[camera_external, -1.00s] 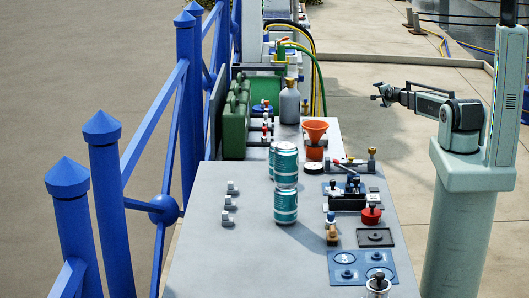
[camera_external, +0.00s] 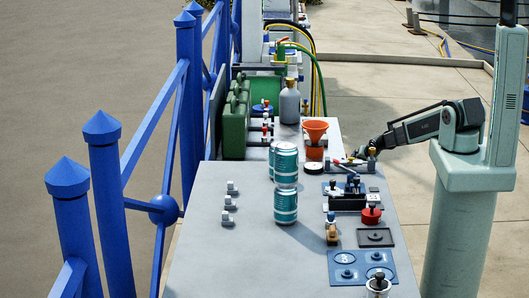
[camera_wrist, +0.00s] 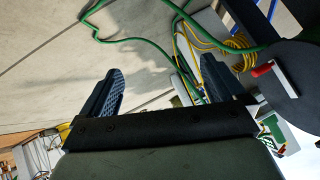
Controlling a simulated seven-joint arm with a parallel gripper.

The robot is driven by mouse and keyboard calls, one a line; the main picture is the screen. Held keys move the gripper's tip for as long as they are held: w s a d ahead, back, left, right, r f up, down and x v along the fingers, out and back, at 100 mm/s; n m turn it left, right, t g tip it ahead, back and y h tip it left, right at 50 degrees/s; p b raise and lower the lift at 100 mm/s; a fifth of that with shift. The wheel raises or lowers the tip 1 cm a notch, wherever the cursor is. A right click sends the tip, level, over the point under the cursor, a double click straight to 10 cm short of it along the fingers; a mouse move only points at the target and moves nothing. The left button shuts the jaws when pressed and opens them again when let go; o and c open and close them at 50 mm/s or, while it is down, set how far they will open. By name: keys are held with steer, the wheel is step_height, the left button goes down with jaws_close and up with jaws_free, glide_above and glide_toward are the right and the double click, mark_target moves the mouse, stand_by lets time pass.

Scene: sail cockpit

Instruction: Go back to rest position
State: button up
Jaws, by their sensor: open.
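My gripper (camera_external: 362,152) is at the right edge of the grey table, low beside the small valve fitting (camera_external: 372,157) near the orange funnel. In the external view its fingers are small and partly lost against that fitting, and I cannot tell whether they touch it. In the wrist view my gripper (camera_wrist: 158,88) has its two dark fingers wide apart with nothing between them. My arm reaches down and left from its pale green column.
The table (camera_external: 205,265) holds stacked teal cans (camera_external: 286,185), an orange funnel (camera_external: 315,131), a grey bottle (camera_external: 290,103) and blue plates (camera_external: 362,267). Green jerrycans (camera_external: 235,122) stand behind. A blue railing (camera_external: 150,120) runs along the left. Green hoses (camera_wrist: 130,42) and a yellow coil (camera_wrist: 236,45) lie below my fingers.

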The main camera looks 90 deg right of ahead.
steer(key=w+a+f+n+g+y, duration=0.15)
steer(key=a+f+n, duration=0.45)
steer(key=a+f, duration=0.8)
steer(key=w+a+f+n+g+y, duration=0.1)
steer(key=w+a+n+y, duration=0.1)
steer(key=a, duration=0.7)
steer(key=w+a+f+n+g+y, duration=0.1)
steer(key=a+n+y, duration=0.1)
steer(key=a, duration=0.6)
steer(key=s+a+n+g+y, duration=0.1)
steer(key=a+n, duration=0.1)
steer(key=a, duration=0.7)
steer(key=s+a+n+g+y, duration=0.1)
steer(key=s+a+n, duration=0.1)
steer(key=a, duration=0.6)
steer(key=s+a+r+n+g, duration=0.2)
steer(key=s+a, duration=0.3)
steer(key=a, duration=0.3)
steer(key=s+a+r+n+g+y, duration=0.1)
steer(key=s+a+r+n+g, duration=0.1)
steer(key=s+a, duration=0.3)
steer(key=a+r+n, duration=0.1)
steer(key=a, duration=0.1)
steer(key=shift+s+a, duration=0.35)
steer(key=shift+a, duration=0.05)
